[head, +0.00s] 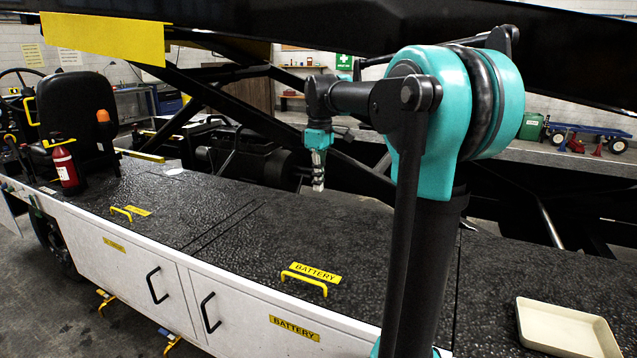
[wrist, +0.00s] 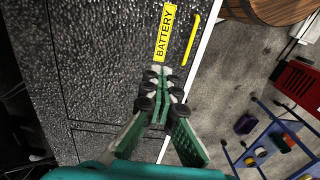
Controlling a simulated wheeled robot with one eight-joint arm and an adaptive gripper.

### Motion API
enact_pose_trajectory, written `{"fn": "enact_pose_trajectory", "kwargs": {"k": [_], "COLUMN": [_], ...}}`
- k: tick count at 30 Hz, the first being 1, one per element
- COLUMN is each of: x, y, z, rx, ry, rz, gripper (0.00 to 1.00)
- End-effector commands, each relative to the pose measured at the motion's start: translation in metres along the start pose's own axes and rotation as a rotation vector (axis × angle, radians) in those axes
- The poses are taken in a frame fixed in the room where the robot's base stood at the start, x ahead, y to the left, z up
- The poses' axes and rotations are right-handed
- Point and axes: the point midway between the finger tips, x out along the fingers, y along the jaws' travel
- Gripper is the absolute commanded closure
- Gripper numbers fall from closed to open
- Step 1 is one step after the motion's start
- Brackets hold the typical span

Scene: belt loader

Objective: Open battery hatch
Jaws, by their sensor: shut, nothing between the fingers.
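The battery hatch (head: 350,250) is a dark textured panel in the deck, lying flat and closed. A yellow BATTERY label (head: 315,272) and a yellow bar handle (head: 304,282) sit near its front edge. In the wrist view the label (wrist: 165,32) and the handle (wrist: 190,40) lie just beyond the fingertips. My gripper (head: 318,187) hangs above the deck, behind the handle, pointing down, apart from the handle. In the wrist view my gripper (wrist: 160,75) is shut and empty. The hatch's right part is hidden behind my arm in the head view.
Below, white side doors carry black handles (head: 208,312) and another BATTERY label (head: 294,328). A second yellow handle (head: 121,214) is further left. A cream tray (head: 525,335) rests on the deck at right. Black lift beams (head: 230,112) stand behind. A fire extinguisher (head: 66,167) is left.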

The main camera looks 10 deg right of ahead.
Motion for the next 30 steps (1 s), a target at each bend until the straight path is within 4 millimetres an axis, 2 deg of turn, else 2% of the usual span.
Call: {"fn": "enact_pose_trajectory", "kwargs": {"k": [3,10,22,26,30], "x": [0.0,0.0,-0.006,-0.023,-0.052], "y": [0.0,0.0,0.0,0.0,0.0], "z": [0.0,0.0,0.0,0.0,0.0], "rx": [0.0,0.0,0.0,0.0,0.0], "ry": [0.0,0.0,0.0,0.0,0.0], "rz": [0.0,0.0,0.0,0.0,0.0], "gripper": [0.99,0.71,0.7,0.7,0.7]}}
